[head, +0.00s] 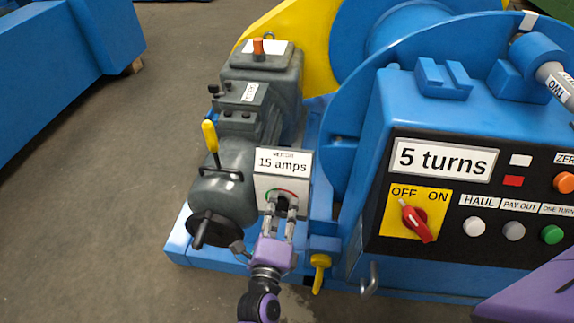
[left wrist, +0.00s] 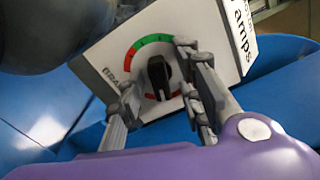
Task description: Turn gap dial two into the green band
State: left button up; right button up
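A black dial knob (left wrist: 158,76) sits on the front of a white box marked "15 amps" (head: 283,162). The left wrist view shows a curved scale around the knob, with a green band (left wrist: 152,40) along the top and red (left wrist: 128,58) at the left. My left gripper (head: 279,212) is open in front of the box. In the left wrist view its fingers (left wrist: 158,98) stand on either side of the knob, apparently apart from it. My right gripper is not in view.
A grey motor (head: 240,165) with a yellow-handled lever (head: 210,137) stands left of the box. A blue control cabinet with a red OFF/ON switch (head: 414,219) and push buttons stands right. A yellow handle (head: 320,264) is close right of my gripper. Floor is clear at left.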

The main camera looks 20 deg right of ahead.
pick_arm(q)
grip_shut()
